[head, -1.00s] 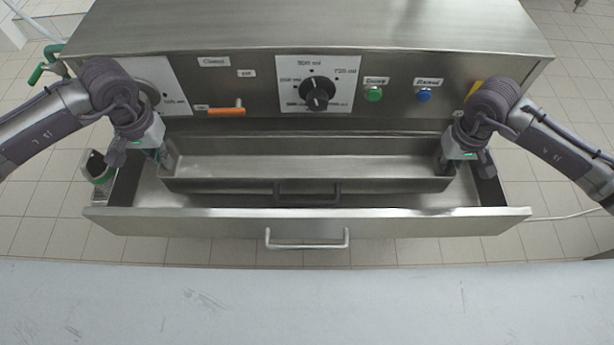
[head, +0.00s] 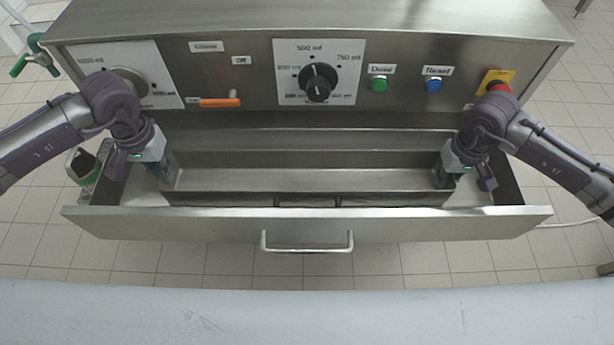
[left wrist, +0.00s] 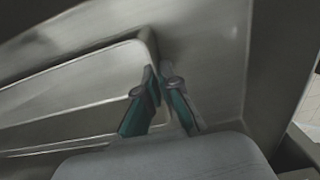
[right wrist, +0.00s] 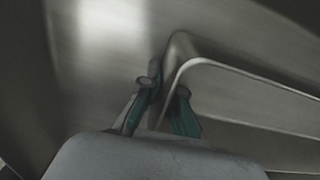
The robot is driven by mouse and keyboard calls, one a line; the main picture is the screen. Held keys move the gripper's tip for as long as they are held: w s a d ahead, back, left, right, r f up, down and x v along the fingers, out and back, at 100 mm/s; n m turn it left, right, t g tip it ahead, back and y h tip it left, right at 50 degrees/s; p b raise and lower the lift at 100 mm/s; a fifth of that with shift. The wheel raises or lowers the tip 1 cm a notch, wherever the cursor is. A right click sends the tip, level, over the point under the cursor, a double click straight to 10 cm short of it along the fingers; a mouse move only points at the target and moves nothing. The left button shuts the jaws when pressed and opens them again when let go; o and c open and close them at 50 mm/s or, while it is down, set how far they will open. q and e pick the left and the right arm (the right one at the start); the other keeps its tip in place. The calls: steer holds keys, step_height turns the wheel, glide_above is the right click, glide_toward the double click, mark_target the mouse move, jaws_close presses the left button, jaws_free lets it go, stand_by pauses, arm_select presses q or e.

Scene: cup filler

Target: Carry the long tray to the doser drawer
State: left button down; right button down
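My left gripper (head: 163,172) is shut on the tray's left end wall; in the left wrist view the fingers (left wrist: 162,95) pinch the rim of the tray (left wrist: 75,90). My right gripper (head: 445,174) is shut on the right end wall; in the right wrist view the fingers (right wrist: 165,100) straddle the rim of the tray (right wrist: 235,85).
The machine's front panel stands behind the drawer, with a black dial (head: 317,84), a green button (head: 379,85), a blue button (head: 432,86) and an orange handle (head: 219,102). A pale surface (head: 300,312) lies in front. The drawer has narrow room at both tray ends.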

arm_select(q)
steer(key=shift+f, duration=0.45)
arm_select(e)
steer(key=shift+f, duration=0.45)
arm_select(q)
steer(key=c, duration=1.7)
jaws_free()
steer(key=shift+r, duration=0.15)
arm_select(e)
steer(key=c, duration=1.7)
jaws_free()
steer(key=shift+r, duration=0.15)
arm_select(q)
steer(key=o, duration=0.4)
arm_select(e)
steer(key=o, duration=0.4)
arm_select(q)
steer(key=shift+r, duration=0.1)
arm_select(e)
steer(key=shift+r, duration=0.2)
arm_select(q)
step_height(320, 180, up, 12)
steer(key=shift+f, duration=0.1)
arm_select(e)
step_height(320, 180, up, 12)
steer(key=shift+f, duration=0.15)
